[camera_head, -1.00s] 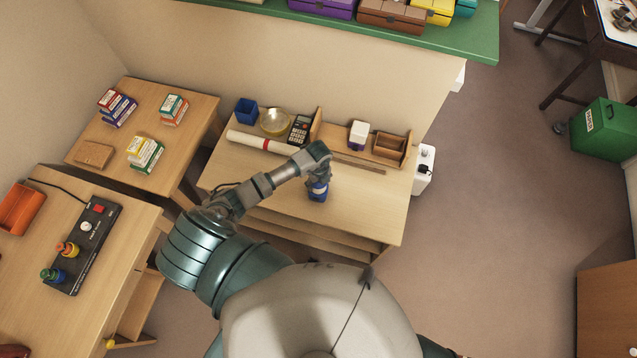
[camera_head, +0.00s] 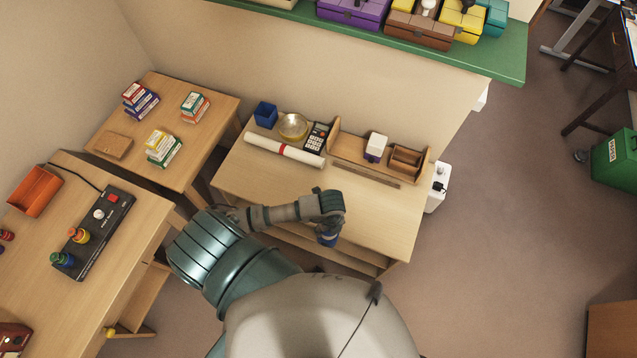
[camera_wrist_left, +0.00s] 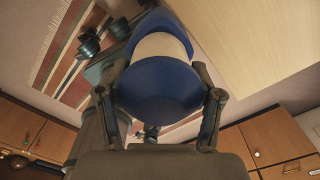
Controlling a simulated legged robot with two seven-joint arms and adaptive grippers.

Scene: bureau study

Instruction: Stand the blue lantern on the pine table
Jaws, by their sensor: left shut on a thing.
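The blue lantern (camera_head: 327,241) is held in my left gripper (camera_head: 329,230), close to the front edge of the middle wooden table (camera_head: 280,190) in the head view. The wrist view shows the lantern (camera_wrist_left: 160,95) large between both fingers, blue at its ends with a cream band. My left gripper (camera_wrist_left: 160,100) is shut on it. The arm and hand hide part of the lantern in the head view. Several pale wooden tables are in view, and I cannot tell by look alone which is the pine one. My right gripper is not in view.
The back-left table (camera_head: 205,148) holds boxes; the front-left table (camera_head: 120,275) holds a control panel.

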